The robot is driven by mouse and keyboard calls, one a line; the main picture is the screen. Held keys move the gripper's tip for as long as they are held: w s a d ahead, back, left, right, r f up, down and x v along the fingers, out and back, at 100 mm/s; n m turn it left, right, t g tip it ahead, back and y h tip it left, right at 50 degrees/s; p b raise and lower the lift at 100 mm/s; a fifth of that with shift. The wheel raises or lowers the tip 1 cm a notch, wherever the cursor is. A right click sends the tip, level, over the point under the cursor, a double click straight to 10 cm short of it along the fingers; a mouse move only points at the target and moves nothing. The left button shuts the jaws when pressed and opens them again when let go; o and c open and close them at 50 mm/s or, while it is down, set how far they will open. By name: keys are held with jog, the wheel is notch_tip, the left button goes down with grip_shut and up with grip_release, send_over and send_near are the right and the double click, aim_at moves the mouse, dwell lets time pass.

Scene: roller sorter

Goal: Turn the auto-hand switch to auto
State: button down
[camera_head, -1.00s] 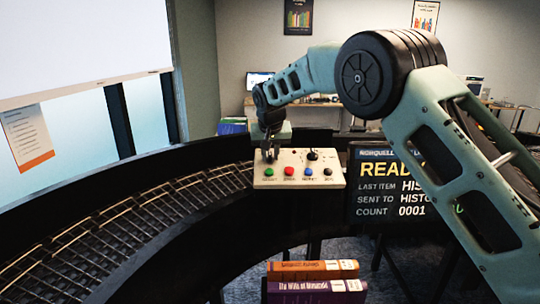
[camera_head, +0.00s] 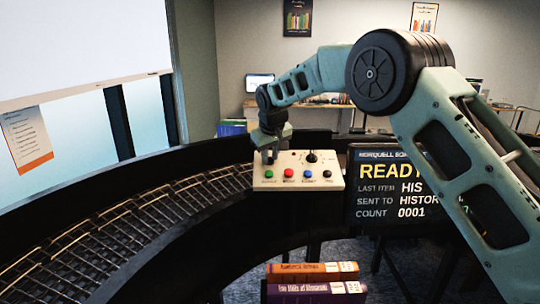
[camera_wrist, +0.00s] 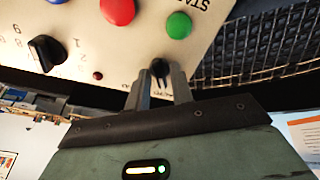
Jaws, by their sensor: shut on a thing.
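The cream control panel (camera_head: 298,184) stands on the sorter's edge and carries the auto-hand switch. In the wrist view the switch (camera_wrist: 160,68) is a small black knob at the panel's edge, with partly covered lettering beside it. My gripper (camera_wrist: 160,82) has its two fingers around this knob, shut on it. In the head view my gripper (camera_head: 268,156) reaches down onto the panel's upper left, and the switch is hidden there. Which way the knob points is hard to tell. A larger black dial (camera_wrist: 46,52) sits farther along the panel.
Green (camera_wrist: 178,25), red (camera_wrist: 118,8) and blue buttons lie close to the switch on the panel. The curved roller track (camera_head: 130,225) runs at left. A display (camera_head: 400,190) reading READY stands right of the panel. Books (camera_head: 312,270) lie below in front.

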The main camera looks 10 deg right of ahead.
jog(key=shift+r, duration=0.1)
jog(key=c, duration=1.5)
grip_release()
jog(key=b+v, duration=0.5)
jog(key=v, duration=1.2)
jog(key=shift+s+r, duration=0.15)
jog(key=s+a+f+n+g+y+b, duration=0.15)
jog(key=s+a+f, duration=0.25)
jog(key=s+f, duration=0.55)
jog(key=s+a+f+n+g+y+b, duration=0.15)
jog(key=s+a+f, duration=0.4)
jog(key=s, duration=0.75)
jog(key=s+d+f+b, duration=0.1)
jog(key=s+d+f, duration=0.1)
jog(key=s+f, duration=0.3)
jog(key=s+d+f+g+h+b, duration=0.1)
jog(key=s+d+f, duration=0.2)
jog(key=s, duration=0.7)
jog(key=s+d+f+h+b, duration=0.1)
jog(key=s+d+f, duration=0.2)
jog(key=s+f, duration=0.4)
jog(key=shift+s+f+n+g, duration=0.25)
jog(key=shift+s+n+g, duration=0.05)
jog(key=shift+n+g, duration=0.1)
